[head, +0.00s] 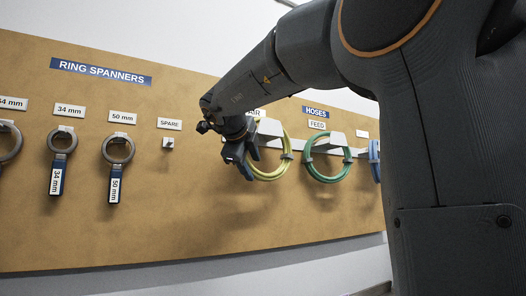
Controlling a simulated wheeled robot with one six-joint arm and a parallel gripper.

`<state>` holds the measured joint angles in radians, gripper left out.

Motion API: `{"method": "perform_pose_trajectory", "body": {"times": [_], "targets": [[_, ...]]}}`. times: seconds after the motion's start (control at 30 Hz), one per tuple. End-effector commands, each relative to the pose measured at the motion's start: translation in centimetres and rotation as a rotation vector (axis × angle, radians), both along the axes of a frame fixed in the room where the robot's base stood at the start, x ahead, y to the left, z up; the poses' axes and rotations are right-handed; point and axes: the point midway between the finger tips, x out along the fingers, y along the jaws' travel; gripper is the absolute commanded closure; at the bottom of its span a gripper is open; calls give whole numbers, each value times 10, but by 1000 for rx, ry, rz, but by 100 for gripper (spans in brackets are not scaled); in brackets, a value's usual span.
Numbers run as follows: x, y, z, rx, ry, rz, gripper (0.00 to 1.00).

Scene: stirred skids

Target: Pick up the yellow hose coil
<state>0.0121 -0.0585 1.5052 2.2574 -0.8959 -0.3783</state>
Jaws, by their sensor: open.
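The yellow hose coil (286,164) hangs on a grey hook on the brown board, under a partly hidden label ending in "AIR". My gripper (247,168) is in front of the coil's left side and covers part of it. The gripper is open. Its fingers are small and partly dark against the coil, so I cannot tell whether they touch it or reach around it.
A green hose coil (345,164) hangs close to the right under "FEED", with a blue coil (374,160) partly hidden by my arm. Ring spanners (118,150) hang at the left. An empty "SPARE" peg (169,143) lies between. The board below is clear.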

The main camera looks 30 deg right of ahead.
Motion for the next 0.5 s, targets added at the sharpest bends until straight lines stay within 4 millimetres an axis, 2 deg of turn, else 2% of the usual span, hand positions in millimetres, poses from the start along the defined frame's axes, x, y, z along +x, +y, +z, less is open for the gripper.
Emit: {"method": "perform_pose_trajectory", "body": {"times": [0.27, 0.5], "targets": [[17, -14, -10, -1, 2, 0, 54], [41, -33, -22, -1, 0, 3, 54]]}}
